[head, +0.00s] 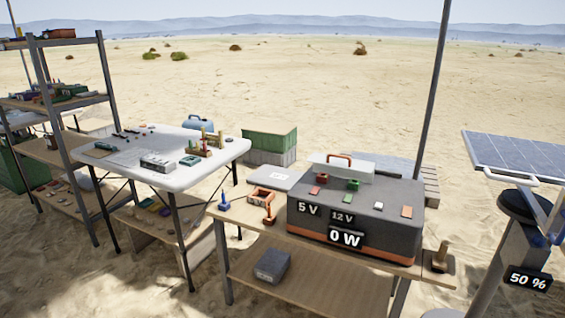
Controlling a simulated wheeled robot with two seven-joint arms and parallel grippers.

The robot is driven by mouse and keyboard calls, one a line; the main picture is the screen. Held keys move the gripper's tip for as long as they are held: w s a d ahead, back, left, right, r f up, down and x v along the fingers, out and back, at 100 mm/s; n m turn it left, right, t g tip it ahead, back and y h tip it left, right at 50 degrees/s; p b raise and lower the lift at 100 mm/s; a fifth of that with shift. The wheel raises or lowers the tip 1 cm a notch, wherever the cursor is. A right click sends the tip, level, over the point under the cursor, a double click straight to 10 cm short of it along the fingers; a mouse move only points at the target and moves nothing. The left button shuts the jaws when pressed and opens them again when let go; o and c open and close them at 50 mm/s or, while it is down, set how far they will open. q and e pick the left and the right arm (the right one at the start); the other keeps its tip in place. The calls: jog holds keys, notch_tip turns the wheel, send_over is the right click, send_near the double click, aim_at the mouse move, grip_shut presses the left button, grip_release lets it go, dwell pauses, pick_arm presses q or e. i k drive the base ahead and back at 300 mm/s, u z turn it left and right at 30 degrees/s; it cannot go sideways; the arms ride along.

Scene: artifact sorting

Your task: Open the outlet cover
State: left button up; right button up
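A grey power box (400,225) with an orange lower band stands on the wooden bench. Its front carries labels reading 5 V, 12 V and 0 W. A pale, see-through cover (352,176) with an orange-red handle (339,157) shows at the back of the box top; it looks like the outlet cover. I cannot tell at this size how it is hinged or whether it is fully down. Neither of my grippers is in view.
Small red, green, white and orange pieces lie on the box top. A blue piece (224,203) and an orange clamp-like thing (268,205) stand left of the box. A white folding table (215,160) is further left; a solar panel (515,155) is at right.

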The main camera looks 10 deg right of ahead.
aim_at(365, 171)
jog(key=u, duration=0.3)
jog(key=i, duration=0.95)
jog(key=z, duration=0.15)
